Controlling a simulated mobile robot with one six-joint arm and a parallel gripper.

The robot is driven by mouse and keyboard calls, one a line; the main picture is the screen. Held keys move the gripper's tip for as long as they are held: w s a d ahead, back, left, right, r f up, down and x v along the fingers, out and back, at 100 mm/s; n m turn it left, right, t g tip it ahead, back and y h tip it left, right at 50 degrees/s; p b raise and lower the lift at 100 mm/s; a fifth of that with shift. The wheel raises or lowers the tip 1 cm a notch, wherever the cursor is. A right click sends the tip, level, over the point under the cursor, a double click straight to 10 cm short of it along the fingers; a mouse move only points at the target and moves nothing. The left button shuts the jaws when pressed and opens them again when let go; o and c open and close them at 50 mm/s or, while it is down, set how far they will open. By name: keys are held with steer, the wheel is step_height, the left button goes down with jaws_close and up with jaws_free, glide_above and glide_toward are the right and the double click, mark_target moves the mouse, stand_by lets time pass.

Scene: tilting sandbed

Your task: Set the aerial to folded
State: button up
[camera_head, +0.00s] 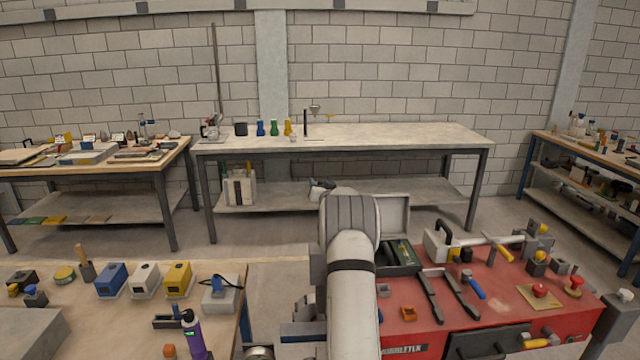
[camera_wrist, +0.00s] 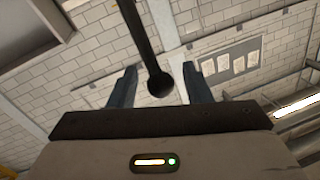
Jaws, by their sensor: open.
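My gripper (camera_wrist: 159,68) is open in the wrist view, its two blue-grey fingers apart. A dark rod with a round ball end (camera_wrist: 160,84), which may be the aerial, comes down from the top of that view. Its ball end appears between the fingers, with space on both sides; I cannot tell its depth or whether it touches. In the head view my arm hides the gripper. A tall thin rod (camera_head: 216,75) stands upright at the left end of the back bench; I cannot tell whether it is the same rod.
A red cart top (camera_head: 460,300) with tools lies at the right front. A wooden table (camera_head: 75,290) with several small boxes and a purple bottle (camera_head: 193,335) is at the left front. The back bench (camera_head: 400,135) stands by the wall, its right half clear.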

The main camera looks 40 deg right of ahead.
steer(key=shift+w, duration=0.15)
jaws_close()
stand_by(0.4)
